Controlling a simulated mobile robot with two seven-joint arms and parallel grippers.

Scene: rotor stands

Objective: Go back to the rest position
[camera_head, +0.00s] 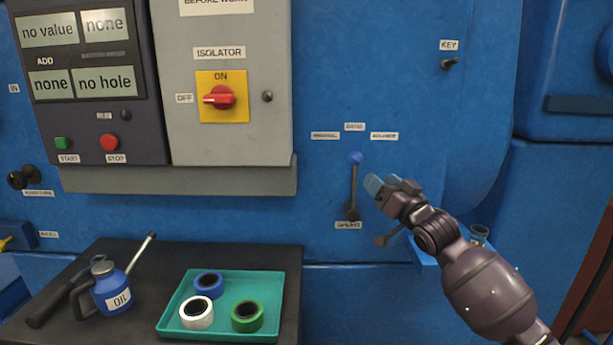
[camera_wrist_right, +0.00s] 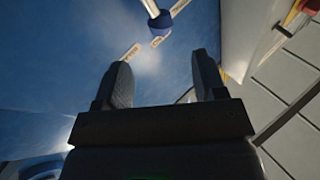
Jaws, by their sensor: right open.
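My right gripper (camera_head: 374,186) is in front of the blue machine panel, just right of a lever (camera_head: 353,185) with a blue knob (camera_head: 355,157). It is open and holds nothing. In the right wrist view, the two dark fingers of the right gripper (camera_wrist_right: 163,84) stand apart with nothing between them. The blue knob (camera_wrist_right: 160,21) shows beyond the fingertips there, apart from them. The lever stands about upright, with its knob at the top. My left gripper is in neither view.
A grey cabinet carries a red isolator switch (camera_head: 220,97) on a yellow plate. Below, a dark table (camera_head: 255,257) bears a blue oil can (camera_head: 111,289) and a green tray (camera_head: 234,282) with blue, white and green rolls. The panel right of the lever is mostly clear.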

